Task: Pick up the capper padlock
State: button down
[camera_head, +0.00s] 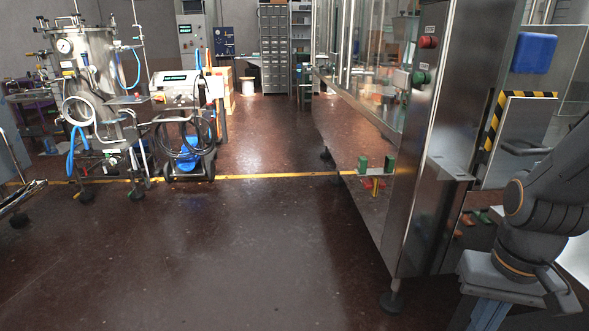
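I cannot make out a padlock for certain in the head view. A red rounded part (428,42) and a green part (420,77) stick out from the steel post of the tall machine (440,130), each beneath a small pale label. They look like push buttons, but they are too small to be sure. My dark arm (550,200) is folded at the right edge, close to the machine. Its gripper does not show, so I cannot see what it holds.
Two green blocks (389,163) sit on a low bracket at the machine's side. A wheeled steel tank (95,70) and a wheeled unit with coiled hoses (182,110) stand at the left. A yellow line (265,176) crosses the floor. The middle floor (230,240) is clear.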

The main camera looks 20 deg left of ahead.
aim_at(363, 161)
jog(key=u, duration=1.55)
jog(key=k, duration=0.75)
jog(key=z, duration=0.95)
jog(key=i, duration=1)
